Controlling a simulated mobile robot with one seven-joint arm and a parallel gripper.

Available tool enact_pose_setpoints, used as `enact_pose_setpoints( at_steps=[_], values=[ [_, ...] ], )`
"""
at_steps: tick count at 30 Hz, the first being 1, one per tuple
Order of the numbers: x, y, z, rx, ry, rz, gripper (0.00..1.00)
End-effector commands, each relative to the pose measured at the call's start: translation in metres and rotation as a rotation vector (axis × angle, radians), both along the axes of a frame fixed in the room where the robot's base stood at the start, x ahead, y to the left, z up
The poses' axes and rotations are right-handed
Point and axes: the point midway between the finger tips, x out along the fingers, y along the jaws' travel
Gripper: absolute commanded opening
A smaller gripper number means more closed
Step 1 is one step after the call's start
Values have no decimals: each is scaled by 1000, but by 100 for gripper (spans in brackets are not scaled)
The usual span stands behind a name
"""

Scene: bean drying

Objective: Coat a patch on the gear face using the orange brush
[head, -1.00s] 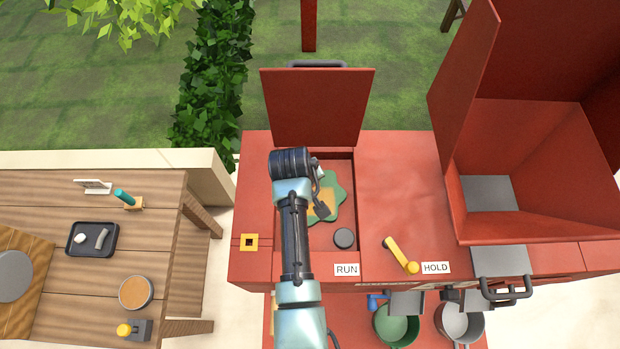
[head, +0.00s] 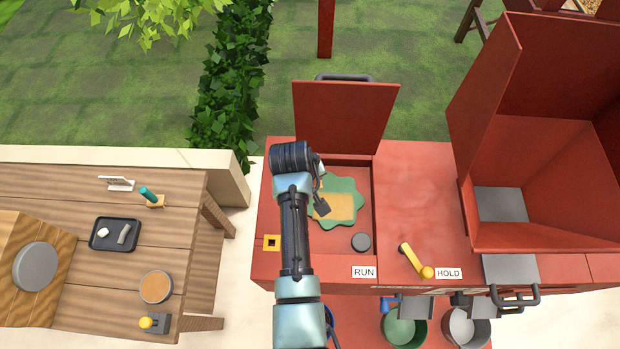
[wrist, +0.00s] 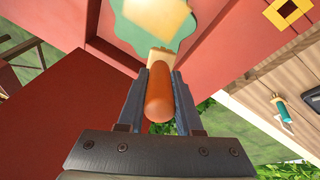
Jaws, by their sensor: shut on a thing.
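The green gear (head: 350,187) lies in the open red bay of the machine, with a tan-yellow patch (head: 342,208) on its face. Both also show at the top of the wrist view, the gear (wrist: 184,38) and the patch (wrist: 150,18). My gripper (wrist: 159,82) is shut on the orange brush (wrist: 158,98), its handle between the fingers. The pale brush head points toward the gear; I cannot tell whether it touches. In the head view my gripper (head: 320,203) is over the left part of the gear, and the brush is hidden.
The raised red lid (head: 344,118) stands behind the bay. A red hopper (head: 540,160) rises at right. A wooden table (head: 70,190) at left holds a teal-handled tool (head: 150,196).

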Motion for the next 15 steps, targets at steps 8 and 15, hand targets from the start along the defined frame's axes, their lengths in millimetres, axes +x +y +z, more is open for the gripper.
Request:
enact_pose_setpoints(
  at_steps=[8,15],
  values=[
    [5,1,29,0,-2,0,0],
    [7,1,35,1,-1,-1,0]
  ],
)
